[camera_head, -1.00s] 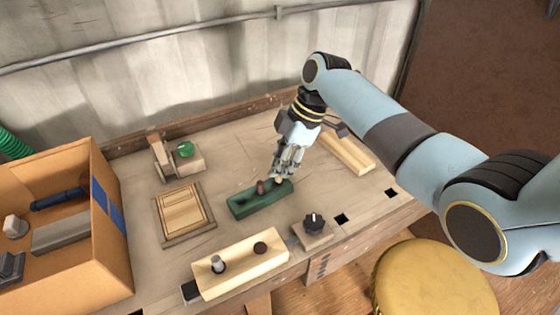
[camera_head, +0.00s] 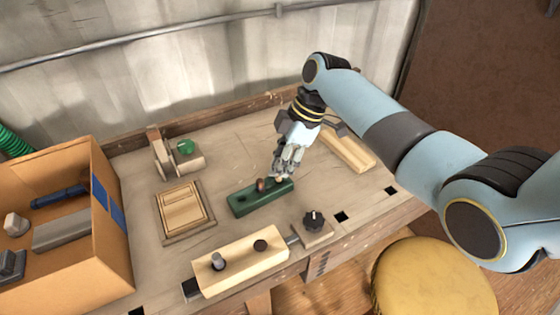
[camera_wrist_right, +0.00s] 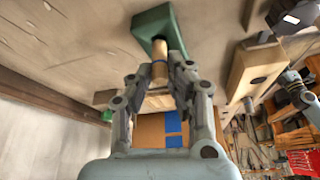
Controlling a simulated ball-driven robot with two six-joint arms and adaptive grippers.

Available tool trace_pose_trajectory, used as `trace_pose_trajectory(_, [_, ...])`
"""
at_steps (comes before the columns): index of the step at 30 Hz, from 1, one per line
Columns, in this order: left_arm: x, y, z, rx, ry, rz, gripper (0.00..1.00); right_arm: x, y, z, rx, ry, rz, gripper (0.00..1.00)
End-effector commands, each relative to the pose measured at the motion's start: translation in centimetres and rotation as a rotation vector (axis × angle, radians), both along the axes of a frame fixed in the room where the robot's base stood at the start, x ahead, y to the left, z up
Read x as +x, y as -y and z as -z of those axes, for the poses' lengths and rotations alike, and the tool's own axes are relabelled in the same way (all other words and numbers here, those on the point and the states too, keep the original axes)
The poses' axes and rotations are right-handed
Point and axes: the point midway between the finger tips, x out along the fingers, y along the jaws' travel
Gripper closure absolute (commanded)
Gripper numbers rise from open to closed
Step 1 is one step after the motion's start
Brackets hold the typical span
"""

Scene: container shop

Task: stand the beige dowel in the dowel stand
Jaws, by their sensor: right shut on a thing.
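The beige dowel (camera_wrist_right: 159,64) is between the fingers of my right gripper (camera_head: 281,175), which is shut on it. In the head view only a small light end of the dowel (camera_head: 279,180) shows below the fingers. The dowel stand looks to be the green block (camera_head: 245,206) on the bench, and the gripper is over its right end. In the right wrist view the green block (camera_wrist_right: 152,22) lies just beyond the dowel. Whether the dowel sits in a hole there, I cannot tell. A brown dowel (camera_head: 261,185) stands in the green block, left of the gripper. My left gripper is not in view.
A pale wooden block (camera_head: 235,274) with a metal peg and dark hole lies in front, with a black knob (camera_head: 313,219) beside it. A wooden tray (camera_head: 185,209) and cardboard box (camera_head: 112,255) are left.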

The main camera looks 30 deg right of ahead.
Motion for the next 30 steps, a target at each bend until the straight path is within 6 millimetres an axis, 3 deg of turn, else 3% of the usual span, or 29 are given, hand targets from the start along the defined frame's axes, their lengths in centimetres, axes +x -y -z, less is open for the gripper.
trace_pose_trajectory(30, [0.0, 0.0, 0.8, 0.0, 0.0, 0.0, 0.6, 0.0, 0.0, 1.3, 0.0, 0.0, 0.0, 0.97])
